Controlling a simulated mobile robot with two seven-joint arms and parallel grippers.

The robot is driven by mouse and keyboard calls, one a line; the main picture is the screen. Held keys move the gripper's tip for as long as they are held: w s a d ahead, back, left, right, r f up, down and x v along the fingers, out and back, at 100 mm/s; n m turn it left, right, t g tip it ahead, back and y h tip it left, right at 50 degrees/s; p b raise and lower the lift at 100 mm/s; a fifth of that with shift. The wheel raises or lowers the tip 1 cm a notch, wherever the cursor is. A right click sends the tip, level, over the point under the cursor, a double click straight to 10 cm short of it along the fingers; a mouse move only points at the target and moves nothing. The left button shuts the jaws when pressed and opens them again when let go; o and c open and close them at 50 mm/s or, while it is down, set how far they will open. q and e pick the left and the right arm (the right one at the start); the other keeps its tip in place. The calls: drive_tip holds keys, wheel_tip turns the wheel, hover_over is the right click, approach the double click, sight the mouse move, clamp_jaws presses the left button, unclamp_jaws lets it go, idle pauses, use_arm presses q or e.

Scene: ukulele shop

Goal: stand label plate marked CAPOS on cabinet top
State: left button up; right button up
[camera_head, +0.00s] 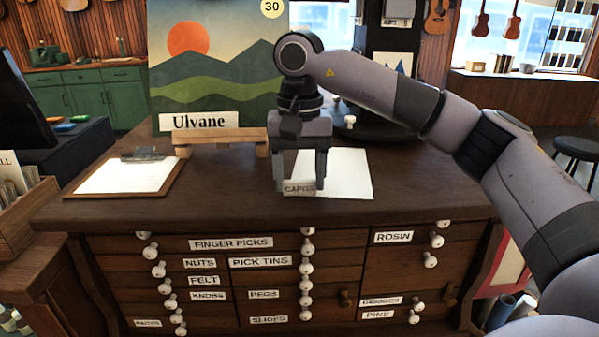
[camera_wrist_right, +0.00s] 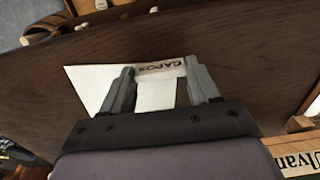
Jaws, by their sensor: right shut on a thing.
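The CAPOS label plate (camera_head: 299,188) is a small pale plate with dark letters. My right gripper (camera_head: 299,184) is shut on it, with one finger at each end. In the head view the plate is upright, low over the cabinet top (camera_head: 235,196), near its front edge. I cannot tell whether it touches the wood. The right wrist view shows the plate (camera_wrist_right: 160,69) between the fingertips of my right gripper (camera_wrist_right: 160,76), its letters upside down. A white paper sheet (camera_head: 345,172) lies on the top behind and beside the plate. My left gripper is not in view.
A clipboard (camera_head: 130,174) lies on the left of the top. A wooden easel (camera_head: 222,137) holds the Ulvane picture (camera_head: 215,75) behind. A round dark stand (camera_head: 372,124) is at the back. Below are labelled drawers with white knobs (camera_head: 307,246). The top's right side is clear.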

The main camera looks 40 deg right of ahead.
drive_tip(key=shift+f, duration=0.25)
drive_tip(key=o, duration=1.1)
wheel_tip(320, 180, up, 7)
drive_tip(key=shift+r+p, duration=0.1)
drive_tip(key=shift+p, duration=0.4)
